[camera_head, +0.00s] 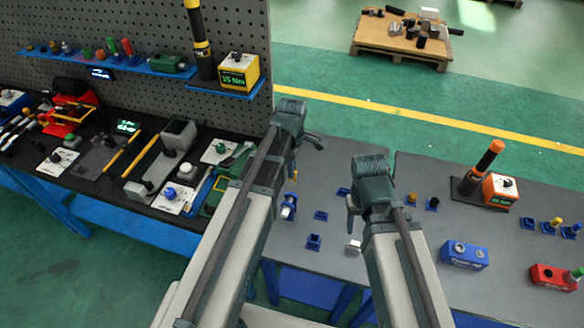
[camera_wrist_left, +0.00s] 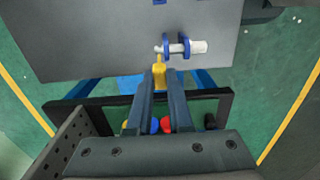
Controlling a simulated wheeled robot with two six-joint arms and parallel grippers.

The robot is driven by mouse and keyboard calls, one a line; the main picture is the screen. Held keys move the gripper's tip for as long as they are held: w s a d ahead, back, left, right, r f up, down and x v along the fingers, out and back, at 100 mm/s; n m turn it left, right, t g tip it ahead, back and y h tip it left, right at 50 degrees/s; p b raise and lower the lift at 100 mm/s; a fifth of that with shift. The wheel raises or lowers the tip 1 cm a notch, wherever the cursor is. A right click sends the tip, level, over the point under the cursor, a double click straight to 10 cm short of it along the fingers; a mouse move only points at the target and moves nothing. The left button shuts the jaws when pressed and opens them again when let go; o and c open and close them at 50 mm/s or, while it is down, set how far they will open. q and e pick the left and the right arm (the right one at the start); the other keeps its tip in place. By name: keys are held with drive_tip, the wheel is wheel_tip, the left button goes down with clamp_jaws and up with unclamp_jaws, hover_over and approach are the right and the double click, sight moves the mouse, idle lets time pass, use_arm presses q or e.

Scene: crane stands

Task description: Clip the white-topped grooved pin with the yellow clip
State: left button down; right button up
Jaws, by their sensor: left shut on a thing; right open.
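My left gripper (camera_wrist_left: 159,84) is shut on the yellow clip (camera_wrist_left: 159,70), which sticks out past its fingertips. The clip shows in the head view as a small yellow spot (camera_head: 295,175) beside my left arm. The white-topped grooved pin (camera_wrist_left: 198,47) lies sideways in a blue two-pronged stand (camera_wrist_left: 168,43), its white end to the right in the left wrist view. The clip is just below the pin's thin end in that view; whether they touch is unclear. The pin also shows in the head view (camera_head: 289,207). My right gripper (camera_head: 352,218) is open, fingertips partly hidden.
Empty blue stands (camera_head: 314,242) and a small silver block (camera_head: 353,247) sit nearby on the grey table (camera_head: 335,170). A crowded black bench (camera_head: 130,205) lies left.

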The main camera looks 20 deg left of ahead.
use_arm(q)
drive_tip(key=shift+f+b, duration=0.6)
drive_tip(key=shift+f, duration=0.3)
drive_tip(key=shift+f, duration=0.1)
drive_tip(key=shift+f+b, duration=0.8)
drive_tip(key=shift+b, duration=0.05)
drive_tip(key=shift+f+b, duration=1.8)
drive_tip(key=shift+b, duration=0.05)
drive_tip(key=c, duration=0.8)
unclamp_jaws()
drive_tip(key=shift+o, duration=0.2)
drive_tip(key=shift+r, duration=0.15)
drive_tip(key=shift+r+p, duration=2.4)
drive_tip(key=shift+p, duration=0.15)
